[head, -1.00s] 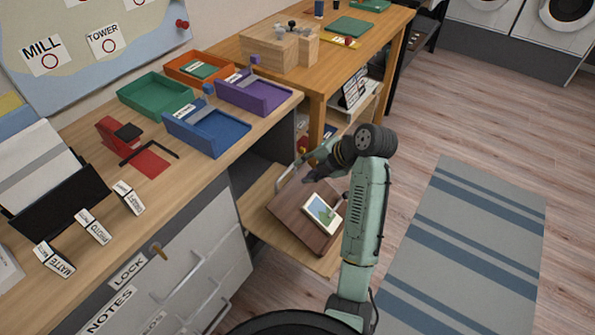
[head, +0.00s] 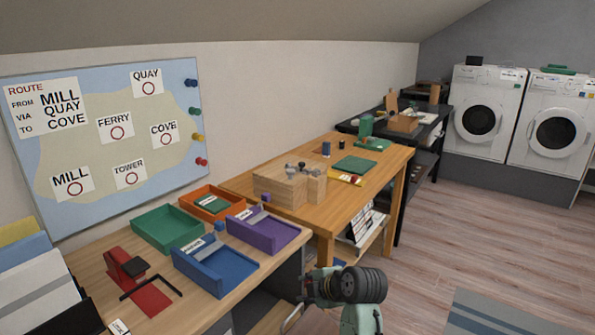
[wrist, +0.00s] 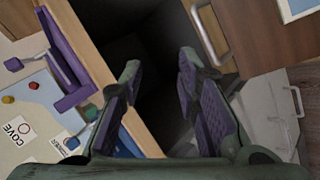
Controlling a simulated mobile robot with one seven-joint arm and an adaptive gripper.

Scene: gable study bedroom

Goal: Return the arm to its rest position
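My gripper (wrist: 160,75) is open and empty in the wrist view. Its two green fingers with purple pads stand apart, with only a dark gap between them. In the head view my green and black arm is folded low, at the bottom centre. The gripper end there is small and partly hidden by the black wrist joint. It is beside the front edge of the desk (head: 95,270), with no object visible in it.
A purple tray (head: 263,232), blue tray (head: 215,265), green tray (head: 167,229) and orange tray (head: 212,200) stand on the desk. A wooden table (head: 385,160) with wooden blocks (head: 282,187) stands beyond. Open floor (head: 455,245) lies to the right.

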